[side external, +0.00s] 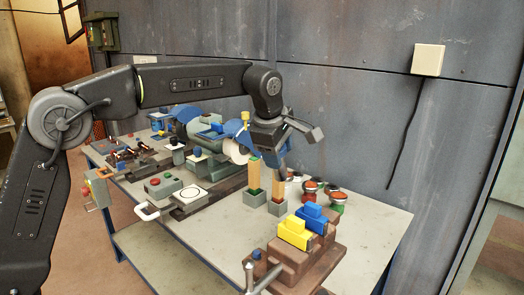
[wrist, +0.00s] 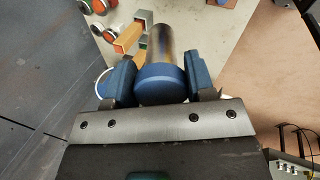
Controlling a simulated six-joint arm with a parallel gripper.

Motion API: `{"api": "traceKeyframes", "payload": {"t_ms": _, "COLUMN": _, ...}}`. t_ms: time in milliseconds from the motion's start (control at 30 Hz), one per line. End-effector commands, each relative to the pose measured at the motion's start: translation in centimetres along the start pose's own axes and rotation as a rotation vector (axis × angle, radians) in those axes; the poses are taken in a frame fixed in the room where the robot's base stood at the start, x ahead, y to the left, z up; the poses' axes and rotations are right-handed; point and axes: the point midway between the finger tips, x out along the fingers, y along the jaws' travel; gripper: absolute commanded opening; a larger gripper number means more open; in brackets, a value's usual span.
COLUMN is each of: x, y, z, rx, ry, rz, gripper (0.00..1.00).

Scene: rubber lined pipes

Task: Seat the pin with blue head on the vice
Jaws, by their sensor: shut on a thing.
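The pin with the blue head (wrist: 160,82) is between my gripper's blue fingers (wrist: 160,85) in the wrist view. Its grey metal shaft (wrist: 160,45) points away from the palm, toward the table. In the side external view my gripper (side external: 276,152) is above the middle of the table, behind the wooden posts. The pin is hard to make out there. The vice (side external: 297,262) is brown, at the table's front right corner, with yellow (side external: 294,232) and blue (side external: 314,216) blocks on top and a grey handle. It does not show in the wrist view. The pin is apart from the vice.
Two wooden posts (side external: 254,182) stand in grey square bases near my gripper. Several red-topped round parts (side external: 337,197) are right of them. A grinder-like machine (side external: 205,128) and a grey control box (side external: 163,188) occupy the left. The table's right part (side external: 375,225) is clear.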

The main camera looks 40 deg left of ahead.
Motion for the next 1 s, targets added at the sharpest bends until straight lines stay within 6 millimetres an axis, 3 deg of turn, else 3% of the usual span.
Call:
{"api": "traceKeyframes", "payload": {"t_ms": 200, "x": 1.9, "y": 0.7, "z": 3.4, "rx": -0.18, "ry": 0.05, "rz": -0.148, "gripper": 0.03}}
{"api": "traceKeyframes", "payload": {"t_ms": 500, "x": 3.7, "y": -0.1, "z": 6.7, "rx": -0.406, "ry": 0.076, "rz": -0.314, "gripper": 0.03}}
{"api": "traceKeyframes", "payload": {"t_ms": 767, "x": 4.7, "y": -0.9, "z": 7.6, "rx": -0.479, "ry": 0.077, "rz": -0.362, "gripper": 0.03}}
{"api": "traceKeyframes", "payload": {"t_ms": 1000, "x": 6.8, "y": -1.7, "z": 7.6, "rx": -0.478, "ry": 0.077, "rz": -0.362, "gripper": 0.03}}
